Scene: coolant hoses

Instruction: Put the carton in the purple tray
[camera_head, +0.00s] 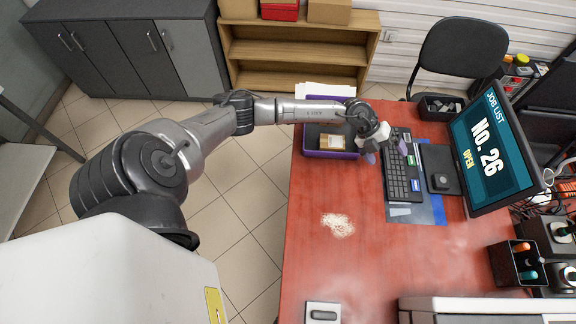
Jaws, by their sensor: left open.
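The purple tray (335,155) lies at the far left part of the red desk. A small brown carton (326,142) with a pale label sits inside the tray, towards its left side. My left arm reaches over the tray from the left and hides part of its back edge. My left gripper (386,152) is open and empty, just right of the tray and by the keyboard's left edge. It is apart from the carton. My right gripper is not in view.
A keyboard (401,175) lies on a blue mat (433,208), with a monitor (492,150) to its right. White papers (325,90) lie behind the tray. A pale patch (338,225) marks the desk. The desk's front middle is mostly clear.

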